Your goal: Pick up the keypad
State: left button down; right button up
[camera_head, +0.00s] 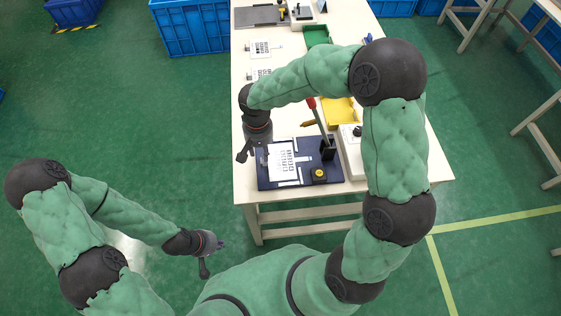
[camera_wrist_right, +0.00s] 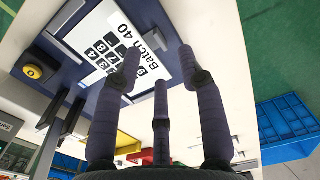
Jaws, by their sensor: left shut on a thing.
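The keypad (camera_head: 283,165) is a white sheet with dark keys, lying on a dark blue board (camera_head: 262,183) on the table. In the right wrist view the keypad (camera_wrist_right: 92,44) reads "Batch 40" and shows partly behind my fingers. My right gripper (camera_head: 254,155) is over the left edge of the board, beside the keypad. Its three fingers (camera_wrist_right: 160,62) are spread and empty in the wrist view; I cannot tell whether any touches the sheet. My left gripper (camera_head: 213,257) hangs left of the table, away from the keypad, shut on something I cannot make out.
A yellow button box (camera_head: 319,176) and a dark upright holder (camera_head: 327,148) stand on the board's right. A red-handled tool (camera_head: 313,107) and yellow tray (camera_head: 338,112) lie behind. Other printed sheets (camera_head: 261,49) lie farther back.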

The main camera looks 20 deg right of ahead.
aim_at(262, 160)
notch_tip(262, 160, down, 5)
jog(key=b, duration=0.2)
jog(key=shift+s+f+b, duration=0.1)
jog(key=shift+b, duration=0.2)
grip_shut()
